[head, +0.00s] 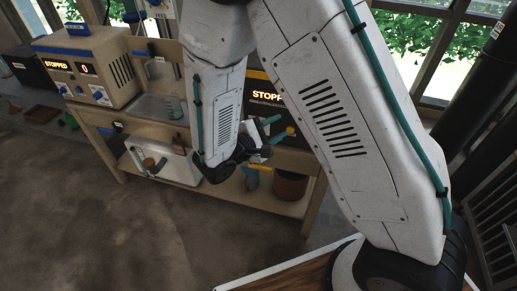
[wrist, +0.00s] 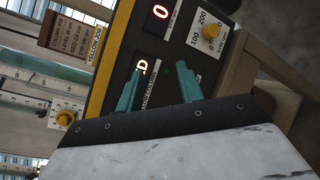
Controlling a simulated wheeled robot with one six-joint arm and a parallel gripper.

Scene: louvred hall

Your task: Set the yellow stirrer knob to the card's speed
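The yellow stirrer knob (wrist: 211,31) is on a dark panel in the wrist view, beside a scale marked 0, 100 and 200. A red 0 display (wrist: 160,12) is beside it. In the head view a yellow knob (head: 290,131) is just right of my gripper (head: 278,128), near a lit STOPPED display (head: 267,96). My gripper (wrist: 159,70) is open, its two teal fingers apart with nothing between them, in front of the panel and apart from the knob. A brown card (wrist: 72,38) has small print I cannot read reliably.
Another yellow knob (wrist: 65,118) is at the left of the wrist view. A beige unit (head: 95,68) with STOPPED and 0 displays stands on the bench's left. A brown pot (head: 290,185) is on the lower shelf. The floor in front is clear.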

